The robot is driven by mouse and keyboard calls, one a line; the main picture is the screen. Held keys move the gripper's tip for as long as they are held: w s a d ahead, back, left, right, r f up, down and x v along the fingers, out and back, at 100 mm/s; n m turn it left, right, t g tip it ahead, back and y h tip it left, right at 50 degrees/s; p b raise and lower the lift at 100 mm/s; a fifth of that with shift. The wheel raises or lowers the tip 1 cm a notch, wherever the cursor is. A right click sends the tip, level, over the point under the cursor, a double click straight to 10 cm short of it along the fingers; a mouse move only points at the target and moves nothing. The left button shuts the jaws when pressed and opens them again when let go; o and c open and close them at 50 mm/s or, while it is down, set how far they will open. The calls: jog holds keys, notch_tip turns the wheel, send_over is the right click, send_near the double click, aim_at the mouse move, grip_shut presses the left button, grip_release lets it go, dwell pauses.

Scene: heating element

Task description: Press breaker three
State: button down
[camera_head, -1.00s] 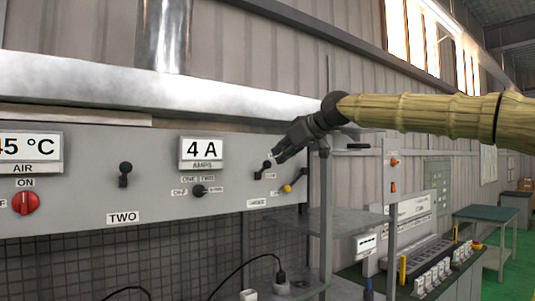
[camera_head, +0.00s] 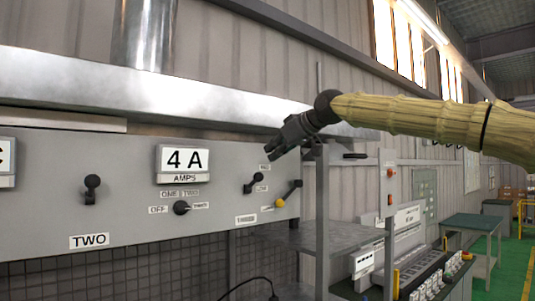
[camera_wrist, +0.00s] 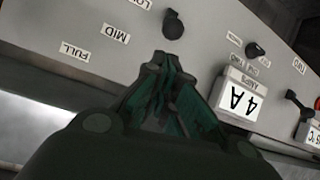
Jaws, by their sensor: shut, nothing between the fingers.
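The grey control panel (camera_head: 130,217) carries several switches. A black lever (camera_head: 255,183) sits near its right end, over a small label (camera_head: 246,219) too blurred to read; I cannot be sure it is breaker three. A yellow-knobbed lever (camera_head: 288,195) is just right of it. Another black lever (camera_head: 91,189) stands above the TWO label (camera_head: 89,241). My gripper (camera_head: 274,152) is shut and empty, above and slightly right of the right black lever, apparently apart from it. In the wrist view, my gripper (camera_wrist: 175,80) points toward a black knob (camera_wrist: 173,25) beside the MID and FULL labels.
A 4 A display (camera_head: 184,162) and a selector knob (camera_head: 181,208) lie left of the right lever. A metal ledge (camera_head: 150,95) runs above the panel. A metal shelf frame (camera_head: 321,220) stands at the panel's right end. Green floor and a table (camera_head: 474,222) lie farther right.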

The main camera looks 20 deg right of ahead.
jog(key=w+p, duration=0.1)
jog(key=p, duration=0.3)
send_over(255, 181)
jog(key=s, duration=0.1)
jog(key=f, duration=0.3)
jog(key=shift+d, duration=0.4)
jog(key=shift+w+a+f, duration=0.2)
jog(key=shift+w+a, duration=0.15)
jog(key=shift+w+f, duration=0.1)
jog(key=shift+f, duration=0.1)
